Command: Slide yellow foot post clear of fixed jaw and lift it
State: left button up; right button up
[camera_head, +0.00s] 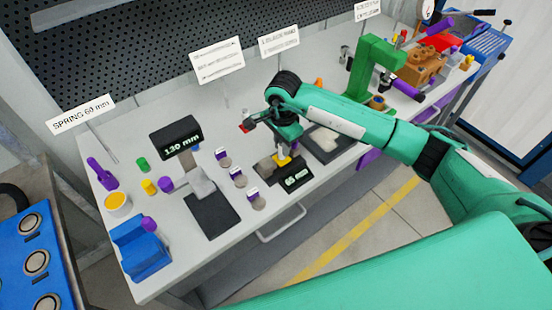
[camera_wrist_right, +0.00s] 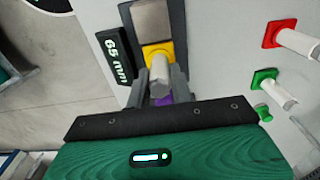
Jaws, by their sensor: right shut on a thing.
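The yellow foot post shows in the right wrist view as a square yellow foot (camera_wrist_right: 152,50) with a pale post (camera_wrist_right: 160,75). My right gripper (camera_wrist_right: 160,88) is shut on the post, one grey finger on each side. The yellow foot lies right against a grey-beige jaw block (camera_wrist_right: 153,20) on a dark base; I cannot tell whether they touch. A dark display reading 65 mm (camera_wrist_right: 115,57) stands beside it. In the head view the yellow foot (camera_head: 283,160) sits by the jaw under my right wrist, and the fingertips are largely hidden. My left gripper is not in view.
A red-footed post (camera_wrist_right: 290,38) and a green-footed post (camera_wrist_right: 270,84) lie right of the gripper in the wrist view. In the head view, several grey discs with labels (camera_head: 238,178), a 130 mm display (camera_head: 175,137) and a green press frame (camera_head: 372,68) stand nearby.

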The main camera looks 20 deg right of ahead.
jog(key=shift+r+p, duration=0.85)
jog(key=shift+r, duration=1.95)
jog(key=shift+s, duration=0.1)
